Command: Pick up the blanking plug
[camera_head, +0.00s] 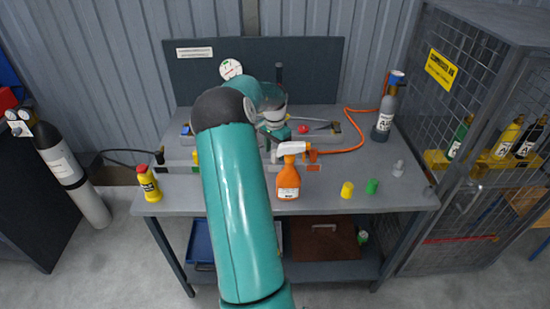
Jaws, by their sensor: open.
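Several small parts stand on the grey bench (325,200), and I cannot tell for certain which is the blanking plug. Near the front right are a yellow cylindrical piece (347,189) and a green one (372,186). A small pale grey stepped piece (398,168) stands further right. My gripper (278,134) is open over the middle of the bench, left of and behind these pieces. My teal arm hides much of the bench's left-centre, and the fingers are small and partly covered.
An orange spray bottle (288,180) stands at the front, close to my arm. A dark bottle (385,110) stands at the back right, near an orange hose (345,150). A yellow bottle (149,183) is at the left edge. A mesh cage (460,110) flanks the right side.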

